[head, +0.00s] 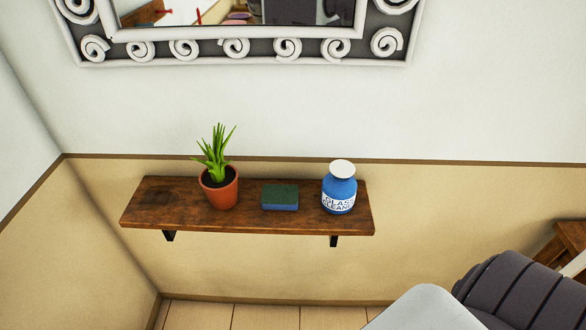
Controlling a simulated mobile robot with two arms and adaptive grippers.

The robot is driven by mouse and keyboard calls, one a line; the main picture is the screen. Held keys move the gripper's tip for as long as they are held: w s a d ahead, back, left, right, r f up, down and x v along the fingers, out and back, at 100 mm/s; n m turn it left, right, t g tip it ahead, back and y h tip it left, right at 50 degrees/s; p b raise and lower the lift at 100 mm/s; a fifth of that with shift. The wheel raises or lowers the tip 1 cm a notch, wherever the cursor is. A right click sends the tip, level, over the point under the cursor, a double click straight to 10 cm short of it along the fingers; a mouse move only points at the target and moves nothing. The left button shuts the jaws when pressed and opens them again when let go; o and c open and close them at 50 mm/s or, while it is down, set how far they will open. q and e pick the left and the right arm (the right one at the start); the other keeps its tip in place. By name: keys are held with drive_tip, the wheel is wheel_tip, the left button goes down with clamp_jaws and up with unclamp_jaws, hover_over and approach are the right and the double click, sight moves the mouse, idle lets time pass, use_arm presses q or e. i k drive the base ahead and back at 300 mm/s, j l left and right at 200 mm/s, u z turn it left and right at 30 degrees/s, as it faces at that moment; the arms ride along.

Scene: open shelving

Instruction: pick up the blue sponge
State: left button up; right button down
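The blue sponge (280,197) lies flat on a wooden wall shelf (155,205). Its top is dark green and its front side is blue. It sits between a potted plant on its left and a blue bottle on its right, apart from both. Neither of my grippers shows in the head view.
A green plant in a terracotta pot (220,190) and a blue glass cleaner bottle (340,190) with a white top stand on the shelf. A framed mirror (240,48) hangs above. A dark grey padded thing (520,290) is at lower right. The shelf's left end is bare.

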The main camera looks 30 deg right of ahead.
sight(283, 197)
drive_tip(key=z, duration=0.95)
